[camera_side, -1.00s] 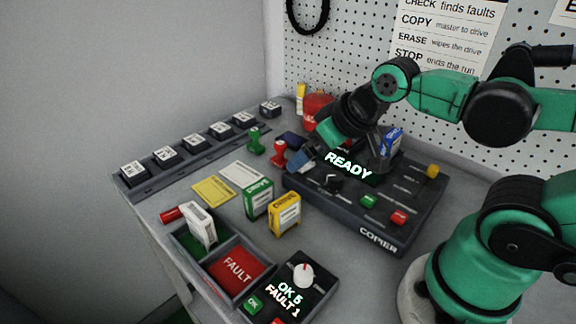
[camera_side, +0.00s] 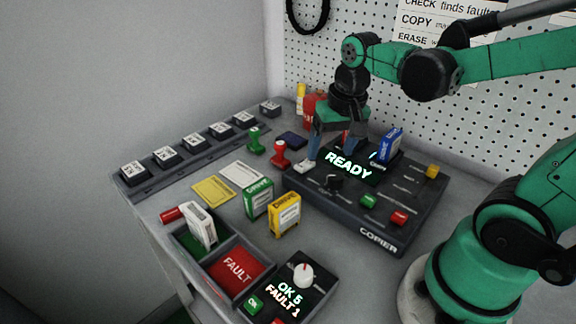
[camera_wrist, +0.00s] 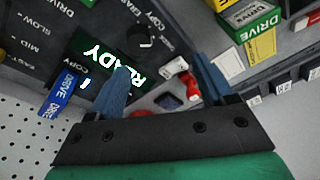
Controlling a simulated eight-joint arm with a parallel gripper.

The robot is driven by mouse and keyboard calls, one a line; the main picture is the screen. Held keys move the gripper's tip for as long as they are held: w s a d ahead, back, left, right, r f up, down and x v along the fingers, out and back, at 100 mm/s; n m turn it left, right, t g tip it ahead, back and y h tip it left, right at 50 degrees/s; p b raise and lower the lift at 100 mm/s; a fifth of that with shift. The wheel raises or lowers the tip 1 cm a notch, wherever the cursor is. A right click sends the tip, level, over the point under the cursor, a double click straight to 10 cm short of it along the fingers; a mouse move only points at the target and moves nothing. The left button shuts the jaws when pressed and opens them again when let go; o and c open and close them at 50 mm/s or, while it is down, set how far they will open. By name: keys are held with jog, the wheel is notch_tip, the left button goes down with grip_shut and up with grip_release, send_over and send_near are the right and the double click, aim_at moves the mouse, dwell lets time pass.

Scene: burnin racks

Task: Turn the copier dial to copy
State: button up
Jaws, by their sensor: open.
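The dark copier (camera_side: 352,218) sits on the bench, its lit screen (camera_side: 348,165) reading READY. Its black dial (camera_side: 333,183) is in front of the screen. In the wrist view the dial (camera_wrist: 143,37) is near the top centre, with COPY and ERASE printed around it. I cannot tell clearly which label it points to. My gripper (camera_side: 330,158) points down, open and empty, above the copier's back left part, behind the dial. Its two blue fingers also show in the wrist view (camera_wrist: 163,68), apart from the dial.
A blue drive (camera_side: 391,145) stands upright at the copier's back. Red (camera_side: 280,154) and green (camera_side: 255,142) stamps stand left of the copier. Green (camera_side: 258,198) and yellow (camera_side: 285,213) boxes stand before it. A counter box with its own knob (camera_side: 303,274) is at the front.

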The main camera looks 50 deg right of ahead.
aim_at(336, 175)
jog(key=d+m+g, duration=0.1)
jog(key=d+f+m+g, duration=0.1)
jog(key=shift+s+d+f+m, duration=0.1)
jog(key=shift+d+f+m, duration=0.15)
jog(key=shift+m, duration=0.15)
jog(key=shift+f, duration=2.75)
grip_shut()
jog(key=shift+n, duration=0.3)
jog(key=n, duration=0.3)
jog(key=shift+n, duration=2.6)
